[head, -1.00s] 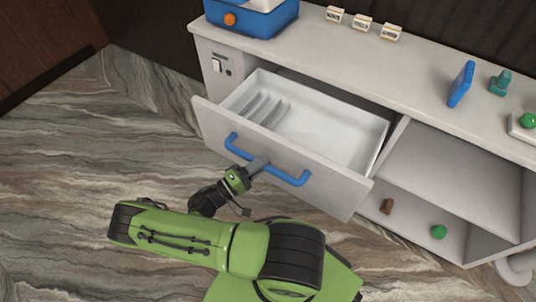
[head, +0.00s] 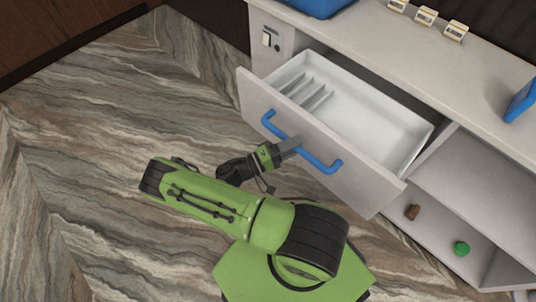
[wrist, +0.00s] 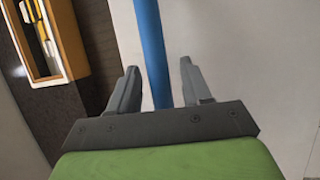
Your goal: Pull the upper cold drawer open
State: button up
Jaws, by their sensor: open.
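The upper cold drawer (head: 358,184) stands pulled out from the counter, its white, empty-looking inside showing, with a few raised ribs at the left. Its front is pale grey with a long blue bar handle (head: 325,164). My gripper (head: 292,146) is at the middle of this handle. In the wrist view, the handle (wrist: 151,45) runs between the two grey fingers of my gripper (wrist: 158,85). The fingers are apart, with a visible gap on each side of the bar. The pale drawer front (wrist: 235,45) fills the right of that view.
The counter top (head: 400,45) holds small labelled boxes (head: 425,16), a blue upright piece (head: 521,100) and a blue-based appliance (head: 318,6). The marbled floor (head: 90,120) at left is clear.

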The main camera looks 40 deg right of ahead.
jog(key=b+v, duration=0.1)
jog(key=v, duration=1.4)
jog(key=shift+a, duration=0.35)
jog(key=shift+f, duration=0.1)
jog(key=s+a+r+n+t+y+p, duration=0.1)
jog(key=s+r+t+y+p, duration=0.2)
jog(key=r, duration=1)
jog(key=s+a+r+n+t+y+p, duration=0.1)
jog(key=s+r+t+y+p, duration=0.3)
jog(key=r+y, duration=0.6)
jog(key=s+a+r+n+t+y+p, duration=0.1)
jog(key=s+r+t+y+p, duration=0.2)
jog(key=r, duration=1.5)
jog(key=s+y+p, duration=0.2)
jog(key=y+p, duration=0.1)
jog(key=shift+a+n, duration=0.2)
jog(key=shift+n, duration=0.1)
